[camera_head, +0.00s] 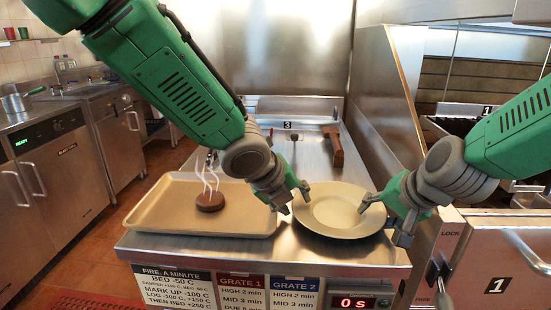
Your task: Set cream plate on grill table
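The cream plate (335,211) lies flat on the steel grill table (270,250), near its front right corner. My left gripper (293,200) is at the plate's left rim, its fingers pointing down and to the right. My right gripper (384,222) is at the plate's right rim, with spread fingers, one reaching over the rim and another hanging lower beside it. I cannot tell whether either gripper touches the plate or pinches its rim.
A beige tray (160,222) with a steaming brown patty (210,201) sits left of the plate. A brown-handled tool (335,147) lies farther back. A steel grill unit (500,260) with a door handle stands close on the right. The table's middle rear is mostly clear.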

